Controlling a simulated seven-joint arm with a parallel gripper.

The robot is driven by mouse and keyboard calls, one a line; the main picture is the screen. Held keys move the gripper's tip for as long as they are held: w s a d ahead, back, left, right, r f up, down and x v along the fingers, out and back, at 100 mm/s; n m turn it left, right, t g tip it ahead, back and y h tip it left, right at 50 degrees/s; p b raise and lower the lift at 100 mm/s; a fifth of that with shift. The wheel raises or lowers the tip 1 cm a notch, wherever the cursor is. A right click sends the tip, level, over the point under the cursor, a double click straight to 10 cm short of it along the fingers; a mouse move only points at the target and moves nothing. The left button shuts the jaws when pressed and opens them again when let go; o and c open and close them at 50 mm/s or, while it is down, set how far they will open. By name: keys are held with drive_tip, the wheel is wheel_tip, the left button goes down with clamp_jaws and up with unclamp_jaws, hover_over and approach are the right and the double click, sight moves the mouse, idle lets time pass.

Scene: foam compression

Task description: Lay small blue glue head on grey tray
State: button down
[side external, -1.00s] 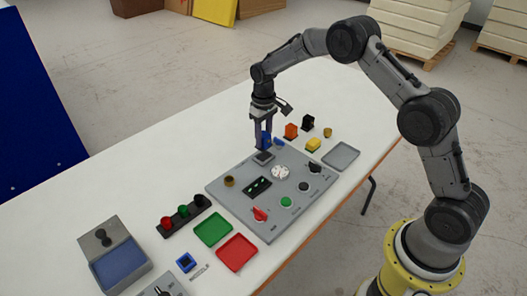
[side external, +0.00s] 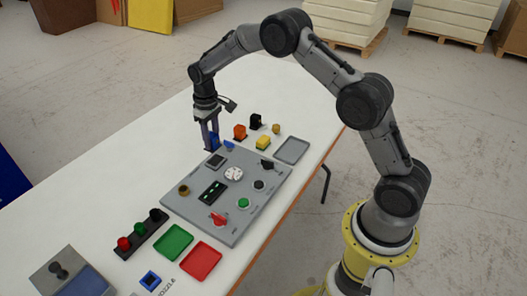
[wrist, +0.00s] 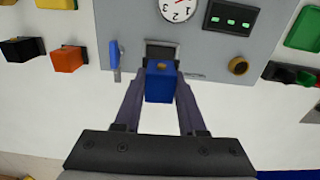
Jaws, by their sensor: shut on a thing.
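The small blue glue head is a blue block (wrist: 158,84) with a tan spot on top. It sits between the fingers of my gripper (side external: 212,147), which are shut on it. My gripper (wrist: 161,78) points down beside the far left edge of the grey panel. The block also shows low between the fingers in the side view (side external: 214,140); whether it touches the table is unclear. The grey tray (side external: 291,150) lies flat and empty on the table, right of the panel's far end.
The grey panel (side external: 240,212) carries a dial, knobs and buttons. A slim blue piece (wrist: 113,55) stands close beside my gripper. Orange (side external: 240,132), black (side external: 255,121) and yellow (side external: 263,142) blocks stand between gripper and tray. Green (side external: 173,243) and red (side external: 201,261) trays lie nearer.

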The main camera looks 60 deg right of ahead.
drive_tip(key=shift+s+f+n, duration=0.3)
drive_tip(key=shift+s+f, duration=0.05)
drive_tip(key=shift+s, duration=0.2)
drive_tip(key=shift+s+f+n, duration=0.3)
drive_tip(key=shift+s, duration=0.2)
drive_tip(key=shift+n, duration=0.4)
drive_tip(key=s+d, duration=0.2)
drive_tip(key=s, duration=0.3)
drive_tip(key=shift+d+r, duration=0.15)
drive_tip(key=shift+d, duration=0.25)
drive_tip(key=s+d+r+m, duration=0.1)
drive_tip(key=s+d+r, duration=0.15)
drive_tip(key=s, duration=0.45)
drive_tip(key=s+d+r, duration=0.1)
drive_tip(key=s+d, duration=0.2)
drive_tip(key=s, duration=0.4)
drive_tip(key=s+d+r+m, duration=0.1)
drive_tip(key=s+d+r, duration=0.15)
drive_tip(key=s, duration=0.55)
drive_tip(key=w+d+f, duration=0.6)
drive_tip(key=w, duration=0.1)
drive_tip(key=w+d+f, duration=0.3)
drive_tip(key=w, duration=0.1)
drive_tip(key=shift+w+d+f, duration=0.15)
drive_tip(key=shift+d+f, duration=0.15)
drive_tip(key=shift+f, duration=0.1)
drive_tip(key=shift+w+f, duration=0.15)
drive_tip(key=shift+f, duration=1.5)
